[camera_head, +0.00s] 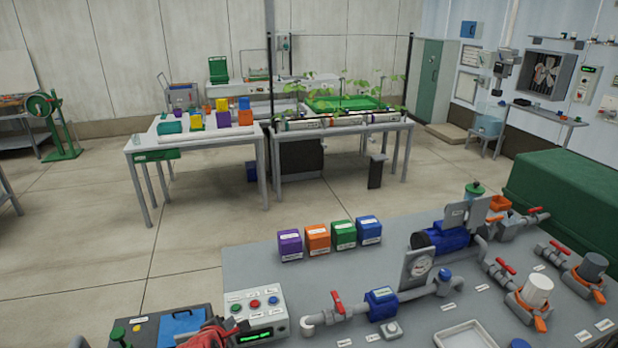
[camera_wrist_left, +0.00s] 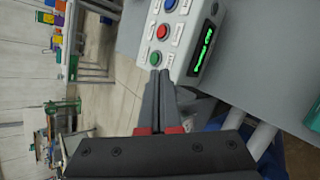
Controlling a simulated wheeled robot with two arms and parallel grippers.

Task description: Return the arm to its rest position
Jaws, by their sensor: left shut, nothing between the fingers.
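My left gripper (camera_wrist_left: 160,100) shows in the left wrist view with its two dark fingers together and nothing between them. Its tips are close to the white control box (camera_wrist_left: 178,40), near the green button (camera_wrist_left: 155,58); I cannot tell whether they touch it. In the head view a red part of my left arm (camera_head: 212,335) shows at the bottom edge, just left of the control box (camera_head: 258,315); the fingertips are hard to make out there. The box has several coloured buttons and a lit green display (camera_head: 254,337). My right gripper is not in view.
The grey skid table (camera_head: 240,265) carries purple, orange, green and blue boxes (camera_head: 343,234), a blue pump (camera_head: 440,240), pipes with red-handled valves (camera_head: 338,302) and a white tray (camera_head: 468,337). A blue clipboard-like item (camera_head: 183,325) lies left of the control box. Open floor (camera_head: 90,240) lies behind.

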